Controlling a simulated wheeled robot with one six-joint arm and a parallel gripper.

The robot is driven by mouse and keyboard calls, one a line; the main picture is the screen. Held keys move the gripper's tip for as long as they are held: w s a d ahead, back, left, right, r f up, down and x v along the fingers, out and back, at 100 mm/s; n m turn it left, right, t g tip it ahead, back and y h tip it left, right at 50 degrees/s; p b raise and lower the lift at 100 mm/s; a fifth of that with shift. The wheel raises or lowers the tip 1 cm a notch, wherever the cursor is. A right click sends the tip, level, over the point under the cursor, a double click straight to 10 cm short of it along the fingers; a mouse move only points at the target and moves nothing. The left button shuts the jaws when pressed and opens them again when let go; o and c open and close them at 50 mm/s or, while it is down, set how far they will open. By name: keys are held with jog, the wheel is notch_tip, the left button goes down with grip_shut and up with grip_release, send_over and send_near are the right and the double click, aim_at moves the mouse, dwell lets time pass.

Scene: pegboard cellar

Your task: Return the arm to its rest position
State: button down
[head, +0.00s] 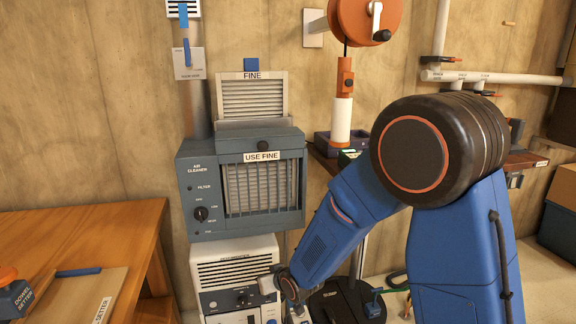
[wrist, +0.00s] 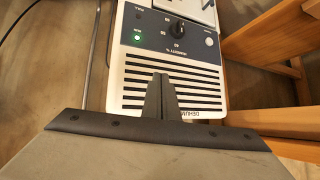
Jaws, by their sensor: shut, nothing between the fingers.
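My blue arm bends down from a large black joint in the head view. My gripper (head: 270,285) is low, in front of the white dehumidifier (head: 236,262), and partly hidden by my wrist. In the wrist view my gripper (wrist: 162,78) is shut and empty, its fingers together over the dehumidifier's slatted grille (wrist: 200,85). I cannot tell whether the fingertips touch it. The dehumidifier's dark panel (wrist: 150,28) shows a knob and a lit green lamp.
A grey-blue air cleaner (head: 188,172) labelled "USE FINE" stands above the dehumidifier, with a "FINE" filter (head: 252,98) on top. A wooden table (head: 100,225) stands at left. An orange reel (head: 365,20) hangs above. A dark shelf (head: 322,158) is behind my arm.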

jog(key=s+d+r+m+h, duration=0.1)
jog(key=s+d+r, duration=0.2)
jog(key=d+r, duration=0.35)
jog(key=s+d+r+m+g+h, duration=0.1)
jog(key=s+d+r+h, duration=0.2)
jog(key=d, duration=0.6)
jog(key=s+d+r+m, duration=0.1)
jog(key=s+d+r, duration=0.2)
jog(key=d+r, duration=0.4)
jog(key=s+d+r+g, duration=0.1)
jog(key=s+d, duration=0.3)
jog(key=s, duration=0.4)
jog(key=s+d+r+m+h, duration=0.1)
jog(key=s+d+r, duration=0.1)
jog(key=s+d, duration=0.3)
jog(key=s+d+r+m+g, duration=0.1)
jog(key=s+d, duration=0.4)
jog(key=s, duration=0.6)
jog(key=shift+s+d+r+g+h, duration=0.2)
jog(key=shift+g+h, duration=0.1)
jog(key=shift+h, duration=0.1)
